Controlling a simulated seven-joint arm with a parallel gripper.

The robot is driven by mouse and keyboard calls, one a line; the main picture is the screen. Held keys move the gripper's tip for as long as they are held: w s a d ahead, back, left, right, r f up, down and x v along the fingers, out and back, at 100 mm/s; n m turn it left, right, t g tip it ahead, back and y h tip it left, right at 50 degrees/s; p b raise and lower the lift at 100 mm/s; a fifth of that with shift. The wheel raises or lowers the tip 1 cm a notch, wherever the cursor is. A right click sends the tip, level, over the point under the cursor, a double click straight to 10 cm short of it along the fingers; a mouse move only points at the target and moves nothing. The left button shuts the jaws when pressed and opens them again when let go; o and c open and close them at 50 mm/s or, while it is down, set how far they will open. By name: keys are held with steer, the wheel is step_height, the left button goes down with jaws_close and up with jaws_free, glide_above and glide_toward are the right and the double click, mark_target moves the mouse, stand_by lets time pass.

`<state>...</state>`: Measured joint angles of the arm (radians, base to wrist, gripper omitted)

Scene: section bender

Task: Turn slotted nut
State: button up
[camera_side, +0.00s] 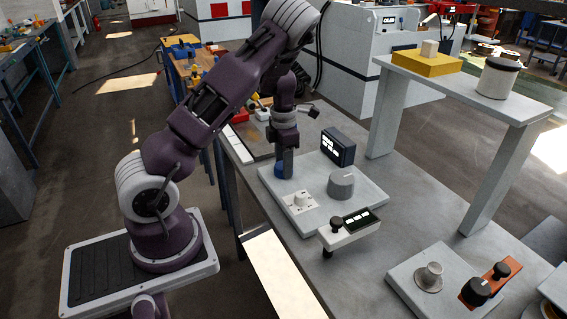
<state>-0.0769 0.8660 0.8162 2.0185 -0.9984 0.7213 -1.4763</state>
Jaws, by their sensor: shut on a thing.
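My gripper (286,168) points straight down over the back left corner of a light grey plate (265,182) on the bench. It is shut on a small blue round part, which I take to be the slotted nut (279,171). The blue part sits low at the plate, and my fingers hide much of it. Its slots are too small to make out.
A small panel with a black knob (349,228) stands in front. A raised shelf (460,92) stands at the right. Another plate (407,277) holds knobs at the front right.

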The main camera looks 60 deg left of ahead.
steer(key=shift+m, duration=0.4)
steer(key=m, duration=0.4)
steer(key=shift+m, duration=0.4)
steer(key=m, duration=0.5)
steer(key=shift+m, duration=0.3)
steer(key=m, duration=1)
steer(key=shift+m, duration=0.4)
steer(key=o, duration=1.4)
steer(key=shift+c, duration=0.2)
